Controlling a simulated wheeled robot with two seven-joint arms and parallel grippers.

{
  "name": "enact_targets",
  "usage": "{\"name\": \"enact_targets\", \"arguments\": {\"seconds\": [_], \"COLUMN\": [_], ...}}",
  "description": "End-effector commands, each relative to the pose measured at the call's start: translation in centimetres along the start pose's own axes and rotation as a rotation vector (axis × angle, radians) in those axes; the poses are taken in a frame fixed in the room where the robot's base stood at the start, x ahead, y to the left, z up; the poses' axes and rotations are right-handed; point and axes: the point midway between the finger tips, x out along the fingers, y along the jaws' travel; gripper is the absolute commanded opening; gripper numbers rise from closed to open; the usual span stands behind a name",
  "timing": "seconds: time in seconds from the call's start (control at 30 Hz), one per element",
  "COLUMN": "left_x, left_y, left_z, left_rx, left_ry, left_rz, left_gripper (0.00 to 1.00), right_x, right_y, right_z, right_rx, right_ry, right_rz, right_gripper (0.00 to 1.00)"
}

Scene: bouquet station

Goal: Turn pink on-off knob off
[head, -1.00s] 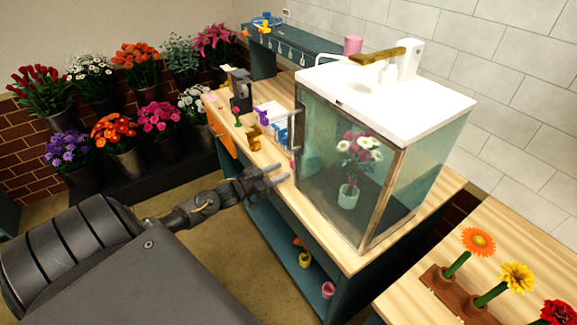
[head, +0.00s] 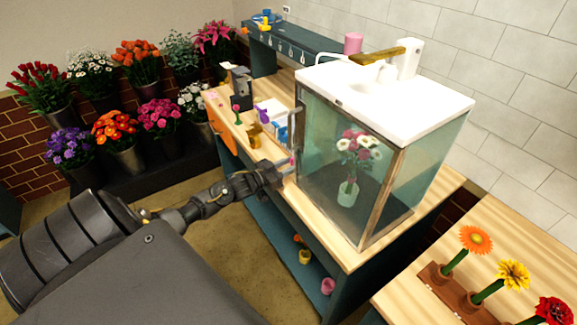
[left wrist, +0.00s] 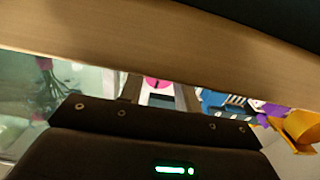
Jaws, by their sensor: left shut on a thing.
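The pink knob (left wrist: 157,83) shows in the left wrist view as a pink round shape on a white plate, partly cut off by a wooden edge above it. My left gripper (head: 284,166) is at the left front edge of the glass cabinet (head: 350,170) in the head view. It is shut on the pink knob, with a finger on each side of it in the left wrist view (left wrist: 160,95). The knob's exact turn angle cannot be read. My right gripper is not in view.
A vase with pink and white flowers (head: 347,190) stands inside the glass cabinet. A yellow object (head: 254,135) and a dark machine (head: 240,90) stand on the wooden counter to the left. Flower buckets (head: 128,160) line the back left wall. The floor before the counter is clear.

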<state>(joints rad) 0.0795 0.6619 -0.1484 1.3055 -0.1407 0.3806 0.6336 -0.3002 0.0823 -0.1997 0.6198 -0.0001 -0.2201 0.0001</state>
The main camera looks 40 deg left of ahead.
Motion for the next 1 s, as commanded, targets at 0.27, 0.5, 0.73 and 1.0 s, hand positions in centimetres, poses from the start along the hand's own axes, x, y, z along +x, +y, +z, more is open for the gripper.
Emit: {"name": "enact_targets", "arguments": {"seconds": [0.27, 0.5, 0.73, 1.0], "left_x": [0.0, 0.0, -0.1, -3.6], "left_y": [0.0, 0.0, 0.0, 0.1], "left_z": [0.0, 0.0, 0.0, 0.4], "left_rx": [-0.126, -0.125, -0.124, -0.124], "left_ry": [0.0, 0.0, 0.0, -0.004], "left_rz": [0.0, 0.0, 0.0, 0.0], "left_gripper": [0.1, 0.42, 0.42, 0.42], "right_x": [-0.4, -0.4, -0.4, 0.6], "right_y": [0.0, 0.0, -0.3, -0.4], "right_z": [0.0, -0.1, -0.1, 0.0], "right_rx": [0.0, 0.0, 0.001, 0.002], "right_ry": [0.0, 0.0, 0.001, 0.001], "right_rz": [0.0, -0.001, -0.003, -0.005], "right_gripper": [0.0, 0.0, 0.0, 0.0]}}
